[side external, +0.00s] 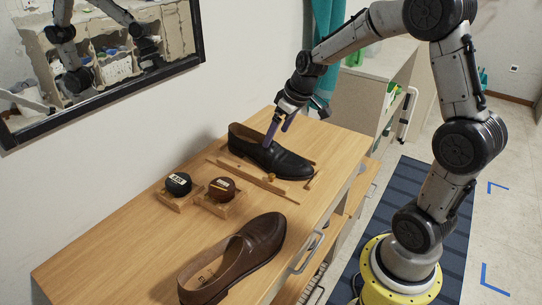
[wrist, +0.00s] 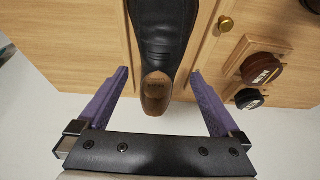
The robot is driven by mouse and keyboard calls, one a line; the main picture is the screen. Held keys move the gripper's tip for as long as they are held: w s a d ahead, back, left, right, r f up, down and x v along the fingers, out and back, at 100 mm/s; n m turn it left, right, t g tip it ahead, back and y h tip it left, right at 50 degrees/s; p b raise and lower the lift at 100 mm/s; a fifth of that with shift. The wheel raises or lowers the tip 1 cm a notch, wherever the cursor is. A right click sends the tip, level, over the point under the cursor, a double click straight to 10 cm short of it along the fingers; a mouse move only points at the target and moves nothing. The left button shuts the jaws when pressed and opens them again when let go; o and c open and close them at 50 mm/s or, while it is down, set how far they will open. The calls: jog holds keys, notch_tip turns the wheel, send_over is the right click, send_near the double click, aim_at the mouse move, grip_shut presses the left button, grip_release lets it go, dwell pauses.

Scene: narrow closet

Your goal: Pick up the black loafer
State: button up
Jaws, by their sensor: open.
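The black loafer (side external: 270,156) lies on the wooden table top at the far end, inside a low wooden frame (side external: 262,182), its toe to the right in the side view. In the wrist view the loafer (wrist: 163,40) runs down the middle, with its brown opening and heel end nearest my gripper. My gripper (side external: 278,130) has purple fingers and is over the loafer. In the wrist view its fingers (wrist: 158,80) are spread wide, one on each side of the loafer's heel end, with nothing between them held. Whether they touch the loafer cannot be told.
A brown loafer (side external: 236,262) lies at the near end of the table (side external: 110,245). Two small round tins, one black (side external: 178,184) and one brown (side external: 222,188), sit on wooden holders mid-table. A white wall with a framed mirror (side external: 100,105) stands behind the table.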

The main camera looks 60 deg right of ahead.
aim_at(268, 149)
jog(key=shift+x, duration=3)
jog(key=shift+w, duration=0.15)
jog(key=c, duration=1.4)
jog(key=shift+r, duration=0.15)
jog(key=shift+c, duration=0.5)
jog(key=shift+r, duration=0.1)
